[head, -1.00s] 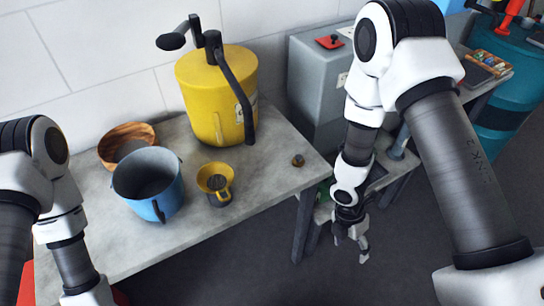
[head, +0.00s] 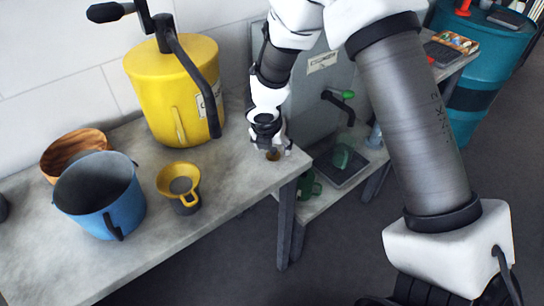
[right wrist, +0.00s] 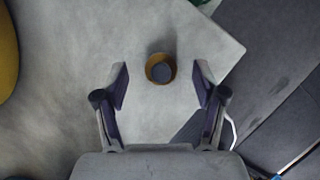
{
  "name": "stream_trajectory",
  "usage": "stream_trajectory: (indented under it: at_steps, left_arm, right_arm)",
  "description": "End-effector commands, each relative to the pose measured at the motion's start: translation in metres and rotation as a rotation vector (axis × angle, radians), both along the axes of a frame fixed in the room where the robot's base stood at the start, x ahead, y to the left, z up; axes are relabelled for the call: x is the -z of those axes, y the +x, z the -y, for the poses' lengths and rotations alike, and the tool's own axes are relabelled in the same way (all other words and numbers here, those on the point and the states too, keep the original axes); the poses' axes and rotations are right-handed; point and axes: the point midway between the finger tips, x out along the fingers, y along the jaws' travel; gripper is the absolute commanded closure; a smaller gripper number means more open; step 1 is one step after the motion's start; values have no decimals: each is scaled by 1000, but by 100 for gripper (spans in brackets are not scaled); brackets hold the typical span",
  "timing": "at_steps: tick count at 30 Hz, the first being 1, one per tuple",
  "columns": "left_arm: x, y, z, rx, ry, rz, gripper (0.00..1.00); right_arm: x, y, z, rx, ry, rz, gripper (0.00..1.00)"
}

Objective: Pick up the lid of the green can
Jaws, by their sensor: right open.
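A small round brass-coloured piece with a grey middle (head: 273,155), possibly the lid, lies on the grey table near its right corner. It also shows in the right wrist view (right wrist: 160,68), apart from both fingers. My right gripper (head: 272,150) is open just above it, pointing down, with one finger on each side in the right wrist view (right wrist: 161,82). A green can (head: 309,184) stands on the lower shelf right of the table, partly hidden by the table corner. My left gripper is out of view.
On the table (head: 225,190) stand a yellow drum with a crank (head: 165,90), a yellow funnel cup (head: 178,180), a blue bucket (head: 105,205) and a wooden bowl (head: 70,150). A grey cabinet (head: 320,85) stands behind my right arm. The table around the small piece is clear.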

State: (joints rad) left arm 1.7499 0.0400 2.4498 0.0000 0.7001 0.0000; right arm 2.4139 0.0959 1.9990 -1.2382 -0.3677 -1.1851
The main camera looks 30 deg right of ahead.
Motion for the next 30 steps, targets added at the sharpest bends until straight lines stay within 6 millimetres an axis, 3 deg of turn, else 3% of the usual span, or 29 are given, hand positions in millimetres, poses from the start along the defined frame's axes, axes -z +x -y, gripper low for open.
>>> stream_trajectory:
  at_steps: [3,9,12,14,30]
  left_arm:
    - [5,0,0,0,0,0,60]
    - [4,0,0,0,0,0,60]
    - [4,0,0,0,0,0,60]
    - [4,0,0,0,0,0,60]
    - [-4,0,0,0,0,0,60]
  right_arm:
    - [14,4,4,0,0,0,30]
    - [14,4,4,0,-1,1,30]
    - [14,4,4,0,0,0,61]
    - [14,4,4,0,0,0,75]
    - [7,4,2,0,-1,-1,75]
